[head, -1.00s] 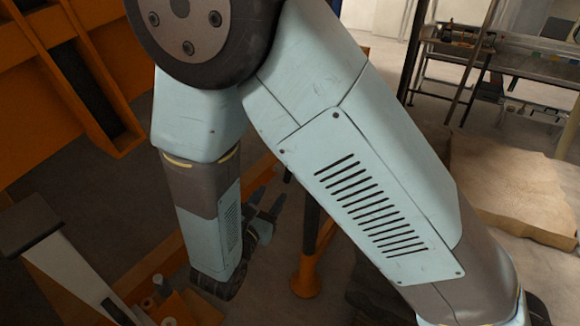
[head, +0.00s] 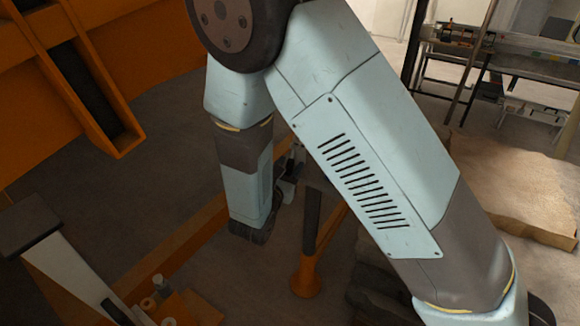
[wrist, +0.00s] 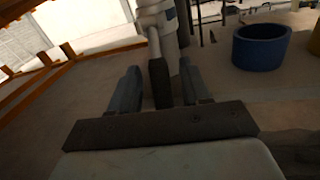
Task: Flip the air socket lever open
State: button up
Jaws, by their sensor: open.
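My gripper (wrist: 158,88) is open in the wrist view, one finger on each side. A dark upright piece on a pale rod (wrist: 159,82) shows between the fingers in the picture. Contact is not clear, nor whether this piece is the air socket lever. In the head view my gripper (head: 289,184) is mostly hidden behind my arm. A dark upright handle on an orange foot (head: 311,222) stands just right of and below it, seemingly apart. An orange block with small metal fittings (head: 166,296) is at lower left. I cannot clearly identify the air socket.
Orange frame beams (head: 180,245) cross the floor, and a tall orange structure (head: 100,110) stands at left. A sand-coloured slab (head: 510,185) and metal racks are at right. A blue tub (wrist: 262,47) is at upper right in the wrist view. Bare floor lies between the orange parts.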

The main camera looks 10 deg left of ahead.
jog(key=shift+w, duration=0.3)
grip_shut()
dwell(0.4)
